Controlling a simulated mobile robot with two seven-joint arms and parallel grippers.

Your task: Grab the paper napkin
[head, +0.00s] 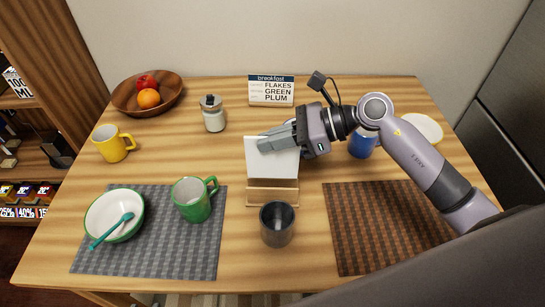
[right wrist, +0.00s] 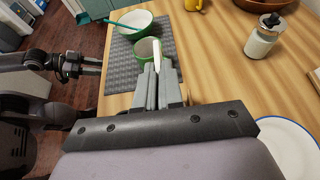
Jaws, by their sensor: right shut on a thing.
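The white paper napkin (head: 271,170) is upright above a wooden napkin holder (head: 272,193) at the middle of the table. My right gripper (head: 268,141) reaches in from the right and is shut on the napkin's upper part. In the right wrist view the napkin (right wrist: 157,56) is a thin white edge between the fingertips. I cannot tell whether its lower edge is still inside the holder. My left gripper is not in the head view; in the right wrist view it (right wrist: 92,66) is off to the left, and its jaw opening is unclear.
A dark cup (head: 277,223) stands just in front of the holder. A green mug (head: 193,203) and a bowl (head: 113,216) with a spoon are on the grey mat to the left. A blue object (head: 362,145) and a white plate (head: 424,127) are at the right.

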